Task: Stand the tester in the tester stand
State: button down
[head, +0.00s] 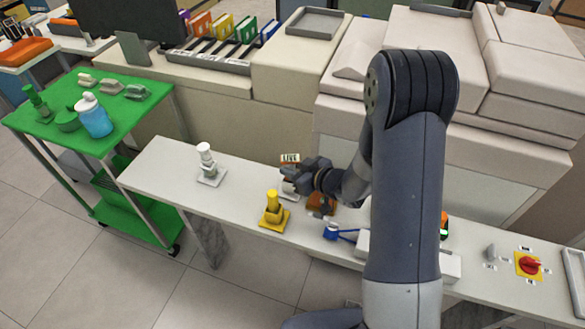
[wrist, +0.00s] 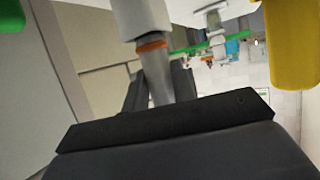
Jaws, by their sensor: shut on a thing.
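My gripper (head: 291,176) is shut over the bench, holding a grey tapered piece (wrist: 158,82) with an orange band, which I take for the tester. A white cylindrical part (wrist: 143,15) adjoins the band in the wrist view; I cannot tell whether it is tester or stand. In the head view, a white piece (head: 289,190) shows low under the gripper, partly hidden. A white upright holder (head: 206,170) on a square base stands left on the bench. A yellow upright holder (head: 273,208) stands nearer; yellow also shows in the wrist view (wrist: 292,45). Which holder is the tester stand is unclear.
A "LIVE" sign (head: 290,158) is just behind my gripper. An orange-brown block (head: 321,206) and blue item (head: 332,232) lie right of the yellow holder. A red knob on a yellow plate (head: 529,265) is far right. The bench (head: 158,172) is clear at its left end.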

jog(key=c, duration=1.1)
grip_release()
jog(key=v, duration=1)
jog(key=shift+s+d+r, duration=0.15)
jog(key=shift+s+d, duration=0.1)
jog(key=x, duration=1.1)
jog(key=shift+d+r, duration=0.1)
jog(key=shift+r, duration=0.1)
jog(key=shift+f, duration=0.1)
